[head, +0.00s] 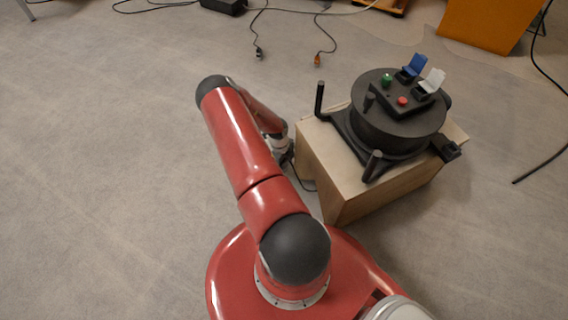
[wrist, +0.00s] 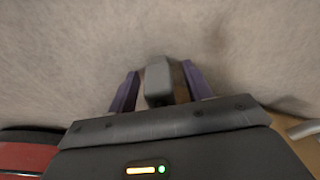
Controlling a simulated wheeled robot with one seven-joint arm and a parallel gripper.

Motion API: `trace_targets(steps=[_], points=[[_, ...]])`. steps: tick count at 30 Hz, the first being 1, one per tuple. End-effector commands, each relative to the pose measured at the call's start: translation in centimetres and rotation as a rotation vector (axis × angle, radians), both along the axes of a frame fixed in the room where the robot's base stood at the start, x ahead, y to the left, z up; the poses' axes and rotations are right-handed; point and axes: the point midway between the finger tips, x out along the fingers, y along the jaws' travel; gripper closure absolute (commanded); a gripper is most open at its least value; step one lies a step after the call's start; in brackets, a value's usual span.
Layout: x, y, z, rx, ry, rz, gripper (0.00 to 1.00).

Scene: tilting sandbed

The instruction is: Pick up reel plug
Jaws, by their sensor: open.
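My gripper (wrist: 160,70) is open in the wrist view, with one dark purple finger on each side of a grey block-shaped piece. This piece looks like the reel plug (wrist: 158,84); it sits between the fingers, with a narrow gap visible on each side. In the head view my gripper (head: 284,153) is low beside the left side of the wooden box, partly hidden by my red arm. The plug cannot be made out there. The black cable reel (head: 395,128) stands on the box, and a thin dark cable (head: 300,180) hangs beside the box.
The wooden box (head: 345,200) is close to the right of my gripper. The reel's top has a blue flap (head: 414,66), a white flap (head: 433,81) and a red button (head: 402,101). Other cables lie on the floor at the back. The floor at the left is clear.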

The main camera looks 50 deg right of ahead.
Motion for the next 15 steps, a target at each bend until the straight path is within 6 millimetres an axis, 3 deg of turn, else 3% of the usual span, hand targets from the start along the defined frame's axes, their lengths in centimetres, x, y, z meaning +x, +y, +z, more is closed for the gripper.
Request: trace_targets(steps=[2, 12, 15], points=[[-0.01, 0.00, 0.02, 0.000, 0.000, 0.000, 0.54], [-0.01, 0.01, 0.03, 0.000, 0.000, 0.000, 0.98], [0.00, 0.00, 0.04, 0.000, 0.000, 0.000, 1.00]])
